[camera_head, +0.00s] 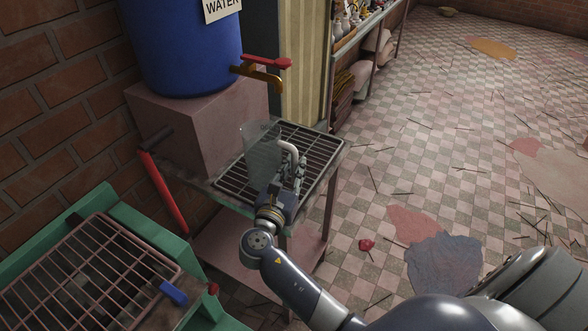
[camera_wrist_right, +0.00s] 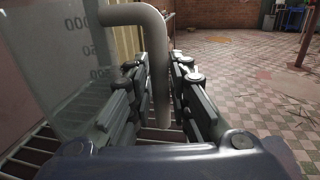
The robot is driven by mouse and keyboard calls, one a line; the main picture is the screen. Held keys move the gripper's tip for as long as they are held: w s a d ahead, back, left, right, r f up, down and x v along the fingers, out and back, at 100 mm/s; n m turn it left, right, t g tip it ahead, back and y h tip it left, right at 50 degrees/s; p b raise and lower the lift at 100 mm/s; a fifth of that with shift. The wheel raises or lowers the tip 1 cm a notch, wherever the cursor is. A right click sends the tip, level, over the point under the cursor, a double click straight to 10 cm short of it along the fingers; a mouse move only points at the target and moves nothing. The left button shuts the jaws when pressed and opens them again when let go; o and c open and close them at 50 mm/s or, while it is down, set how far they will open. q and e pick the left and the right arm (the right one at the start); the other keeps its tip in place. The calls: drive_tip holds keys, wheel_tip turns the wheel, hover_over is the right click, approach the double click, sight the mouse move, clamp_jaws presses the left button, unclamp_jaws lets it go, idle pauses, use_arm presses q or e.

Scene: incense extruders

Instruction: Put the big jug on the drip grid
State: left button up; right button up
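The big jug (camera_head: 261,146) is clear, with a thick pale handle (camera_head: 290,148) on its right side. It is upright over the left part of the dark barred drip grid (camera_head: 318,150), below the tap; I cannot tell if its base touches the bars. My right gripper (camera_head: 287,172) is at the handle. In the right wrist view the handle (camera_wrist_right: 158,50) runs between the fingers (camera_wrist_right: 160,92), which look shut on it, and the jug's marked wall (camera_wrist_right: 65,60) is on the left. The gripper hides the jug's lower part. My left gripper is not in view.
A blue water barrel (camera_head: 185,45) with a red-handled brass tap (camera_head: 262,72) stands on a stone block (camera_head: 205,125) behind the grid. A green-framed rack (camera_head: 95,262) is at the lower left. Shelves (camera_head: 350,40) stand behind. The tiled floor to the right is mostly open.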

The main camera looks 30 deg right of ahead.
drive_tip(key=shift+o, duration=0.6)
drive_tip(key=shift+r, duration=0.2)
drive_tip(key=b+v, duration=0.1)
drive_tip(key=v, duration=1.1)
drive_tip(key=shift+f, duration=0.15)
